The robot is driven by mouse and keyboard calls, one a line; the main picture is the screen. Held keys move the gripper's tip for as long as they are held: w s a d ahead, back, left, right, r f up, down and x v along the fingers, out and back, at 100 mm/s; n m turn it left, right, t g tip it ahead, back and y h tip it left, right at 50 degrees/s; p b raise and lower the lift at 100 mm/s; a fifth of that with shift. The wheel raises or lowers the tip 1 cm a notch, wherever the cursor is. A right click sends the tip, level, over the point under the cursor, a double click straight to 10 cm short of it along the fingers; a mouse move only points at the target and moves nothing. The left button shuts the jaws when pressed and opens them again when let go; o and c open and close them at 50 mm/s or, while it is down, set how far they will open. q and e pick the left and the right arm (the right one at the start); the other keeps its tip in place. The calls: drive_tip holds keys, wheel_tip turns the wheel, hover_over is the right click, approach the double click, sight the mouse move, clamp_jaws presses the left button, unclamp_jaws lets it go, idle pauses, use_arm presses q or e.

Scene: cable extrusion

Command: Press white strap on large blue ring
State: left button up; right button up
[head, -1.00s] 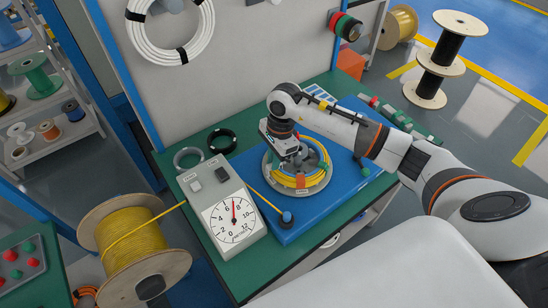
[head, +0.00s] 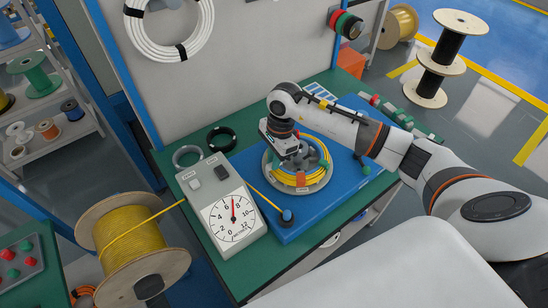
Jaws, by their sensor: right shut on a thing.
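A yellow cable coil (head: 322,179) lies on a grey round reel (head: 327,187) on the blue board. I see no large blue ring and no white strap that I can make out. An orange tag (head: 301,178) sits on the coil's near side. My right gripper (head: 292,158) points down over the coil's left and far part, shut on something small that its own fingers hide. Whether that thing touches the coil I cannot tell. My left gripper is out of view.
A dial gauge box (head: 231,217) stands left of the blue board (head: 290,236). A yellow cable spool (head: 130,240) stands at front left. A black cable coil (head: 221,140) and a grey one (head: 187,157) lie behind the box.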

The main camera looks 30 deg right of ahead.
drive_tip(key=shift+s+f+b, duration=0.1)
drive_tip(key=shift+f+b, duration=0.15)
drive_tip(key=shift+b, duration=0.2)
idle(0.9)
idle(0.3)
drive_tip(key=o, duration=0.9)
drive_tip(key=shift+c, duration=0.2)
drive_tip(key=shift+r, duration=0.1)
drive_tip(key=shift+r+p, duration=0.5)
drive_tip(key=shift+r, duration=0.15)
drive_tip(key=shift+r+p, duration=1.65)
drive_tip(key=shift+r, duration=1.7)
